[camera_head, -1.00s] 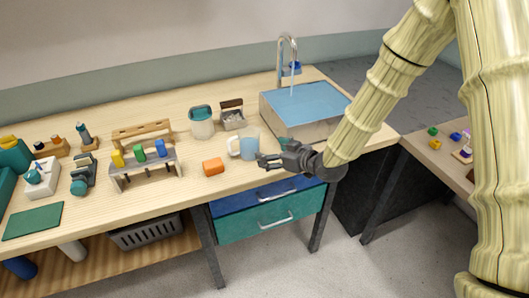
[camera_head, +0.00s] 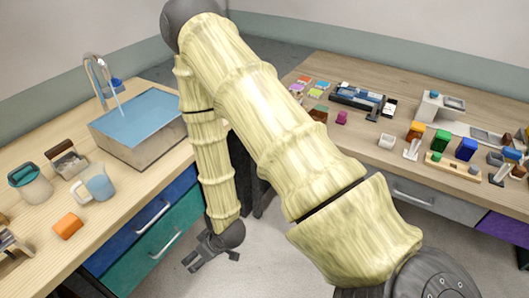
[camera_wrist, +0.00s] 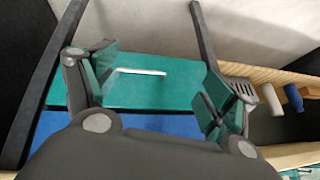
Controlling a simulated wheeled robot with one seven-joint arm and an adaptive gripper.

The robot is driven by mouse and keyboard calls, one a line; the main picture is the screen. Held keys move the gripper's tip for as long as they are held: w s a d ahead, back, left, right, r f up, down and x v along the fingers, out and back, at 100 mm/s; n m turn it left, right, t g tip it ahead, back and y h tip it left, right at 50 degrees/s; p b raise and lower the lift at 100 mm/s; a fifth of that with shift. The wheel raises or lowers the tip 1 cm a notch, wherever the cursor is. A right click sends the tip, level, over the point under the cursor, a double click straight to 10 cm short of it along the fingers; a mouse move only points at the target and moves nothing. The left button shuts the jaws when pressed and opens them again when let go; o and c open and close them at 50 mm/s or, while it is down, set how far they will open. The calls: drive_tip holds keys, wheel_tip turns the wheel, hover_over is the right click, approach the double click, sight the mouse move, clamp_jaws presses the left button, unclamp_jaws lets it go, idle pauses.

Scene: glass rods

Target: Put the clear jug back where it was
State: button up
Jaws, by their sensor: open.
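The clear jug (camera_head: 97,183) stands upright on the left wooden bench, with bluish liquid showing in it and its handle toward the left. It is in front of the sink and beside a small grey caddy. My gripper (camera_head: 192,266) is in front of the bench and lower than its top, by the drawers, apart from the jug. In the wrist view my gripper (camera_wrist: 155,95) has its fingers spread wide with nothing between them. The jug does not show in the wrist view.
The sink (camera_head: 140,122) has a running tap. An orange block (camera_head: 68,226), a teal-lidded jar (camera_head: 30,184) and the caddy (camera_head: 66,160) are near the jug. Blue and teal drawers (camera_head: 155,235) are below. A second bench (camera_head: 330,62) with many small items stands right.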

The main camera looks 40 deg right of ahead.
drive_tip(key=s+d+f+m+g+h, duration=0.1)
drive_tip(key=s+d+f+g, duration=0.1)
drive_tip(key=s, duration=0.9)
drive_tip(key=s+d+f+m+g+h, duration=0.2)
drive_tip(key=s+d+f, duration=0.3)
drive_tip(key=s, duration=0.7)
drive_tip(key=shift+f+g, duration=0.5)
drive_tip(key=shift+g, duration=0.2)
drive_tip(key=shift+w, duration=0.1)
